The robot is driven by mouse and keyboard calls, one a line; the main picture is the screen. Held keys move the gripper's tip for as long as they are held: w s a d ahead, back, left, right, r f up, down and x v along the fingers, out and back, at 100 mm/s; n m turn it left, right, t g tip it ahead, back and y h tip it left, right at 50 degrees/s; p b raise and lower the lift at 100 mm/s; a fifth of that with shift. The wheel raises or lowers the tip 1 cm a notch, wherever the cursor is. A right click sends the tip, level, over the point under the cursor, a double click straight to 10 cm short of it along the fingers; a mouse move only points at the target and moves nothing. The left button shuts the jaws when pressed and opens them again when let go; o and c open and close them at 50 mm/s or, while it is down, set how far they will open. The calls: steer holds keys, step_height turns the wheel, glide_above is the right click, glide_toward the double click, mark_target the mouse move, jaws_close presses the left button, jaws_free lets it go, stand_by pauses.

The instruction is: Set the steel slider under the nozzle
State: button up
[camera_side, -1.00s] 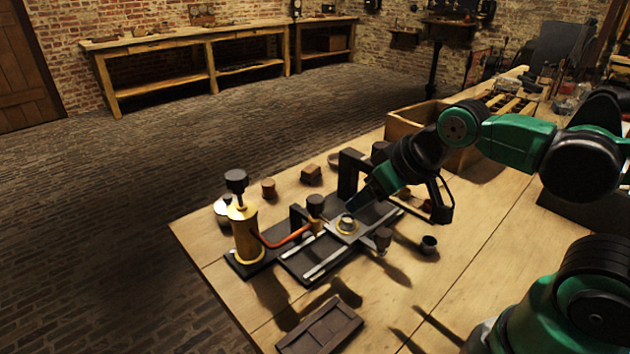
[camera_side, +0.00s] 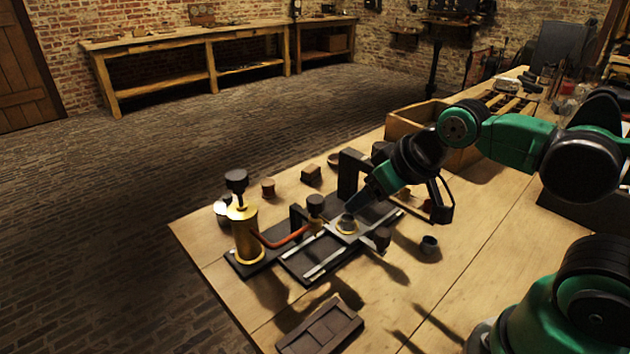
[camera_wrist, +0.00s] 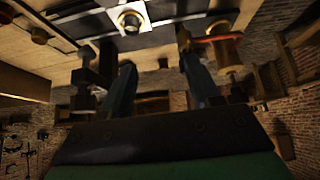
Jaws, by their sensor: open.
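The steel slider (camera_side: 335,234) is a pale plate with a brass ring, lying across the rails of a dark base. In the wrist view the slider (camera_wrist: 147,13) shows at the top with its brass ring and a pale round top inside. A dark knob (camera_side: 382,238) is at its right end. The nozzle (camera_side: 316,216), brass under a black cap, stands just left of the ring, fed by a copper tube. My gripper (camera_side: 350,210) is open, its fingers low over the ring area and partly hiding it. In the wrist view both fingers (camera_wrist: 158,65) are apart with nothing between them.
A brass pump cylinder (camera_side: 245,232) stands at the left end of the base. A dark upright bracket (camera_side: 350,172) is behind my gripper.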

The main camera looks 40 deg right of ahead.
mark_target(384, 232)
steer(key=shift+o, duration=0.3)
steer(key=shift+d+f+g, duration=0.15)
steer(key=shift+d+g, duration=0.15)
steer(key=shift+g, duration=0.2)
steer(key=d+f+g, duration=0.1)
steer(key=d+m+g, duration=0.1)
steer(key=g, duration=0.1)
steer(key=d+f+m+g, duration=0.1)
steer(key=g, duration=0.1)
steer(key=shift+s+d+f, duration=0.1)
steer(key=shift+f, duration=0.2)
steer(key=shift+s+d+f+g, duration=0.1)
steer(key=shift+d+f+g, duration=0.25)
steer(key=shift+g, duration=0.15)
steer(key=shift+f, duration=2.8)
jaws_close()
